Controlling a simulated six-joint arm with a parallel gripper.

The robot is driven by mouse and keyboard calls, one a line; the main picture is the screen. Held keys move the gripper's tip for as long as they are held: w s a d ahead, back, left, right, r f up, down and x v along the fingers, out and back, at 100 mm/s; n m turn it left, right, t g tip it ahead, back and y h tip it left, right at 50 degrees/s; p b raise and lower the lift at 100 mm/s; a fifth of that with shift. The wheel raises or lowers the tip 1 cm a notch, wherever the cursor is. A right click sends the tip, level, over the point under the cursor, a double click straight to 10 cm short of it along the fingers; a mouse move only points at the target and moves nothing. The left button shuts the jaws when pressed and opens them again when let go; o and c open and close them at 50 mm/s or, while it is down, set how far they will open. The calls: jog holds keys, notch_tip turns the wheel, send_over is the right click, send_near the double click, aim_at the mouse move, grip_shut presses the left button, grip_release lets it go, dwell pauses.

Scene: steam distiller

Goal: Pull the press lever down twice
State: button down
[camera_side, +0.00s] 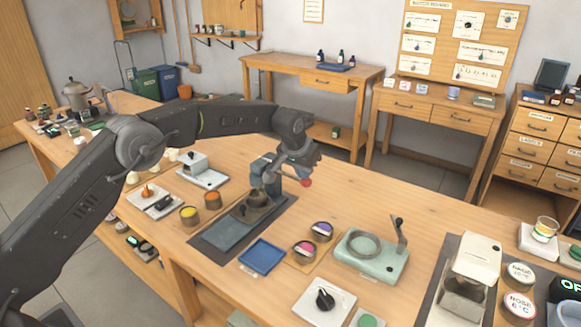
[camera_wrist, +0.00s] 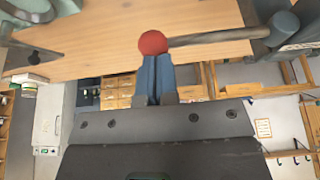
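The press lever shows in the wrist view as a grey rod (camera_wrist: 215,38) with a red ball knob (camera_wrist: 153,43) at its end. In the side view the red knob (camera_side: 305,183) is just below my gripper (camera_side: 298,176), and the rod is mostly hidden. The blue-grey press (camera_side: 266,172) stands on a dark mat behind a dark round part (camera_side: 256,205). In the wrist view my gripper's blue fingers (camera_wrist: 155,72) are side by side and shut, with their tips at the knob. I cannot tell whether they touch it. Nothing is held between them.
A green device with an upright black-knobbed lever (camera_side: 374,256) stands right of the press. Between them are a blue tray (camera_side: 262,257) and small coloured jars (camera_side: 304,251). Yellow and orange jars (camera_side: 190,215) and a white block device (camera_side: 200,172) stand to the left.

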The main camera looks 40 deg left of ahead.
dwell(0.3)
jog(key=shift+r, duration=3.65)
jog(key=shift+r, duration=0.1)
notch_tip(320, 180, up, 4)
jog(key=shift+f, duration=3.1)
jog(key=shift+f, duration=2.75)
